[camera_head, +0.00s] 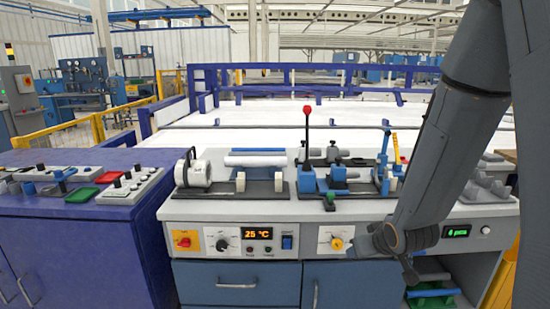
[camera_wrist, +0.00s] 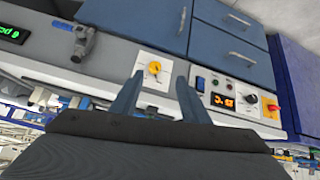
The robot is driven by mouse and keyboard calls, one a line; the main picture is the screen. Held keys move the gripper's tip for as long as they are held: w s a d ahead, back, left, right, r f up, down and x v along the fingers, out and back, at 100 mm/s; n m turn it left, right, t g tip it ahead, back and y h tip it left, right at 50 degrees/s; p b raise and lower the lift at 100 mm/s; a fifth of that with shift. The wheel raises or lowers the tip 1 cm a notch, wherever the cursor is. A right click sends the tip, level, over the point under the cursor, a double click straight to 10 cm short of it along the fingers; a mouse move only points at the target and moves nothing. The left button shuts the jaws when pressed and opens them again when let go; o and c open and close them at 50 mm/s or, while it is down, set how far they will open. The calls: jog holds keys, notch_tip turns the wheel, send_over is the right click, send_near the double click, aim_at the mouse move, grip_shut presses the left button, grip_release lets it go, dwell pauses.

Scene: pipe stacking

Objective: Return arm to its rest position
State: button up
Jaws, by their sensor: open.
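My gripper (camera_wrist: 157,94) shows in the wrist view with its two blue-grey fingers apart and nothing between them. Beyond the fingertips is the bench's front control panel, with a yellow knob (camera_wrist: 155,68) seen in the gap. In the head view my arm (camera_head: 455,125) hangs from the upper right down in front of the bench's right part. Its lower end is close to the panel, right of the yellow knob (camera_head: 337,243). The gripper's fingers cannot be made out clearly there. I cannot tell whether any part of it touches the panel.
The workbench (camera_head: 240,210) carries a white pipe (camera_head: 255,160), clamps and a red-knobbed lever (camera_head: 307,130). A purple cabinet (camera_head: 80,230) stands left. Below are blue drawers (camera_head: 236,283) and an open shelf with a green tray (camera_head: 432,292).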

jog(key=s+a+r+g, duration=0.1)
jog(key=s+g, duration=0.1)
jog(key=s, duration=0.5)
jog(key=s+a+r+m+g, duration=0.1)
jog(key=s+a+r+g, duration=0.1)
jog(key=s, duration=0.5)
jog(key=s+a+r+m+g+p, duration=0.1)
jog(key=s+r+g, duration=0.1)
jog(key=s+g, duration=0.2)
jog(key=s, duration=0.3)
jog(key=shift+s+a, duration=0.2)
jog(key=shift+a, duration=0.1)
